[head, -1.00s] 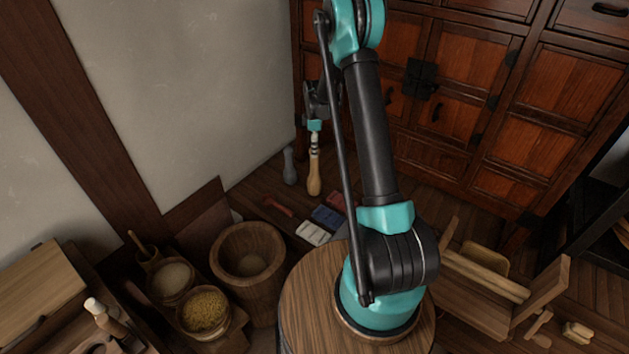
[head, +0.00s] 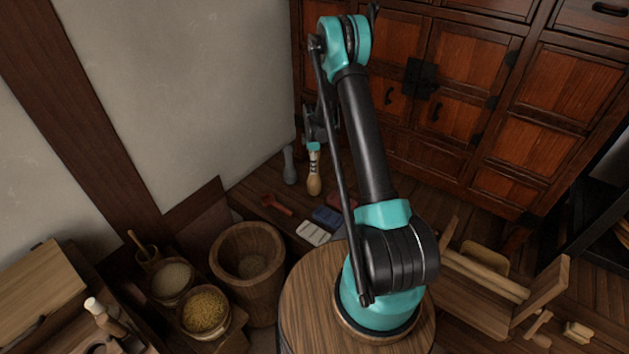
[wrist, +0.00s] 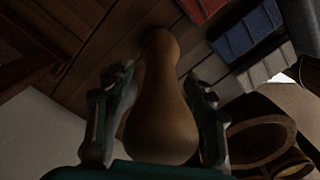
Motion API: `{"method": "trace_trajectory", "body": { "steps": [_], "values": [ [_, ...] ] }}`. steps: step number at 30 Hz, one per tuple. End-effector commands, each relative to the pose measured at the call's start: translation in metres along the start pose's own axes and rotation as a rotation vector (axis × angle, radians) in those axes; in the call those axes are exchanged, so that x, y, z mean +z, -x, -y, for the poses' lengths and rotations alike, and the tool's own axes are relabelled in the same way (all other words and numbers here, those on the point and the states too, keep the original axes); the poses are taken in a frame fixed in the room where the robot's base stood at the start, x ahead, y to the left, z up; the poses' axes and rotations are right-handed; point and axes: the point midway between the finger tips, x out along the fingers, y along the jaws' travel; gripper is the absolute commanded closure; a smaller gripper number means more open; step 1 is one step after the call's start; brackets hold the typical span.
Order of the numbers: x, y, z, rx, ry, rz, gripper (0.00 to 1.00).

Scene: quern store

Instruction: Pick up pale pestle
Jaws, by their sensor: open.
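In the wrist view the pestle (wrist: 160,115) lies between my two spread fingers (wrist: 158,105), one on each side. A dark gap shows beside it on the right; I cannot tell whether either finger touches it.
A grey pestle (head: 289,166) stands close on the left. A red-brown tool (head: 277,205) and blue (head: 327,216) and white (head: 313,233) blocks lie in front. A wooden mortar (head: 232,240) stands nearer. The cabinet (head: 440,120) rises behind, right.

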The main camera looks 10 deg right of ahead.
Motion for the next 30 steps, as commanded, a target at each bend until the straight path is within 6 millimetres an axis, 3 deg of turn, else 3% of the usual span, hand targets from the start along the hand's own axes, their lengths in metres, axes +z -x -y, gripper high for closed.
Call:
{"method": "trace_trajectory", "body": {
  "steps": [2, 15, 25, 30],
  "values": [
    [0.000, 0.000, 0.000, 0.000, 0.000, 0.000, 0.47],
    [0.000, 0.000, 0.000, 0.000, 0.000, 0.000, 1.00],
    [0.000, 0.004, 0.000, 0.000, 0.000, 0.000, 1.00],
    [0.000, 0.021, 0.000, 0.000, 0.000, 0.000, 1.00]
  ]
}}
